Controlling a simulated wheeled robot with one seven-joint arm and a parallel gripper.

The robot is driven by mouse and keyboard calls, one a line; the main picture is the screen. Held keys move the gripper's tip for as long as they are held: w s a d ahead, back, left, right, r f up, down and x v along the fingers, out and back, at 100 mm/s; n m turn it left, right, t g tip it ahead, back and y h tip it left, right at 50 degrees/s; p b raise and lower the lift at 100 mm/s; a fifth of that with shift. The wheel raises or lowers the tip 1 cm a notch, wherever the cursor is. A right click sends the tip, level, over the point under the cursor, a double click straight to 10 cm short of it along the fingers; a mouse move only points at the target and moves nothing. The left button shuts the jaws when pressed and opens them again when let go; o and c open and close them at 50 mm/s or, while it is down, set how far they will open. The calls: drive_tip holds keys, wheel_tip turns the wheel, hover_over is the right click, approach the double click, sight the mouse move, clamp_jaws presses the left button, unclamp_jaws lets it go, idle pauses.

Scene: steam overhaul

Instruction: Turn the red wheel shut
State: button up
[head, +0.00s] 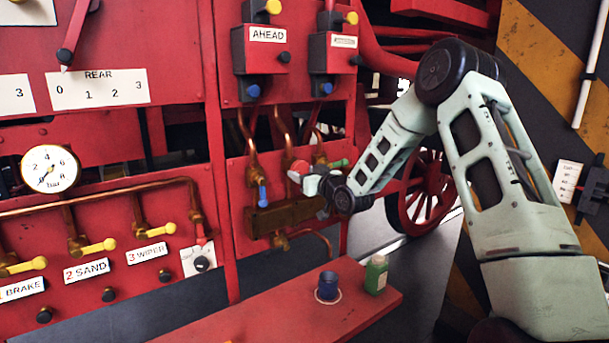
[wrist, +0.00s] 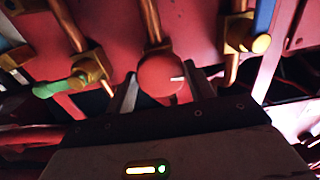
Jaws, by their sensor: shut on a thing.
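The red wheel (head: 297,170) sits on a copper pipe above a brown metal block, between a blue lever and a green lever. In the wrist view the red wheel (wrist: 160,74) is round and carries a short white mark pointing to the right. My gripper (head: 305,178) reaches it from the right in the head view. Its two fingers stand on either side of the wheel in the wrist view (wrist: 162,88), shut on it. My gripper partly hides the wheel in the head view.
The blue lever (head: 262,195) and green lever (head: 338,163) are close on either side. The brown block (head: 275,217) is just below. A red shelf (head: 240,322) holds a blue cup (head: 328,286) and a green bottle (head: 376,274). A pressure gauge (head: 50,169) is at left.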

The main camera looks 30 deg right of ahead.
drive_tip(key=m+b, duration=0.6)
drive_tip(key=m, duration=0.6)
drive_tip(key=shift+a+r+m, duration=0.1)
drive_tip(key=shift+m, duration=2)
drive_tip(key=o, duration=1)
drive_tip(key=shift+c, duration=0.2)
